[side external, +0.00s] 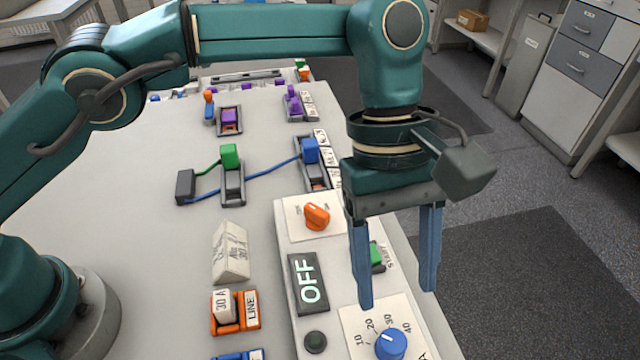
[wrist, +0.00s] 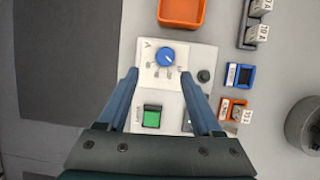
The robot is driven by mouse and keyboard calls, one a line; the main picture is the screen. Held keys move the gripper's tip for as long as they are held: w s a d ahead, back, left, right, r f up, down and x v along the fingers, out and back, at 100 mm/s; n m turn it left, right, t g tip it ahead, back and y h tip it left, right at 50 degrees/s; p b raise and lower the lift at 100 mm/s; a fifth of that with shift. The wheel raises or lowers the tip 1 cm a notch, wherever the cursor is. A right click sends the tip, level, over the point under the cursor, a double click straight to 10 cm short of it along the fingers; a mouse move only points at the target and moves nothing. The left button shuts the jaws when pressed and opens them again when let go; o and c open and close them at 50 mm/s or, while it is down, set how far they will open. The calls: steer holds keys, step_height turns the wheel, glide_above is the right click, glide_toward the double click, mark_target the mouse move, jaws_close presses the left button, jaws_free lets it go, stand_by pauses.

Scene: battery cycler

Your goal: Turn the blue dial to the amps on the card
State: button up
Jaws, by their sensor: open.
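The blue dial (side external: 390,344) is on a white scale plate marked 10, 20, 30 and 40, at the bottom of the side view. It also shows in the wrist view (wrist: 166,56). Its exact pointer setting is too small to read surely. My gripper (side external: 397,297) is open and empty, pointing down above the panel. In the wrist view its two fingers (wrist: 159,74) are apart, with the dial between and just beyond their tips. A white folded card (side external: 230,253) stands left of the panel; its print is not legible enough to read.
The panel also holds an orange knob (side external: 317,215), an OFF display (side external: 308,283), a green START button (side external: 377,256) and a black button (side external: 315,342). Orange LINE holder (side external: 250,312) is left. An orange tray (wrist: 181,24) lies beyond the dial. Cabled sockets (side external: 232,185) stand farther back.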

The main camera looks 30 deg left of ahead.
steer(key=w+a+r+n+t+h, duration=0.1)
steer(key=w+a+r+t, duration=0.25)
steer(key=a+r, duration=0.65)
steer(key=s+a+r+t, duration=0.2)
steer(key=a+r, duration=0.3)
steer(key=a, duration=0.4)
steer(key=shift+r+t+y, duration=0.3)
steer(key=shift+t+y, duration=0.1)
steer(key=shift+t, duration=0.15)
steer(key=shift+a, duration=0.1)
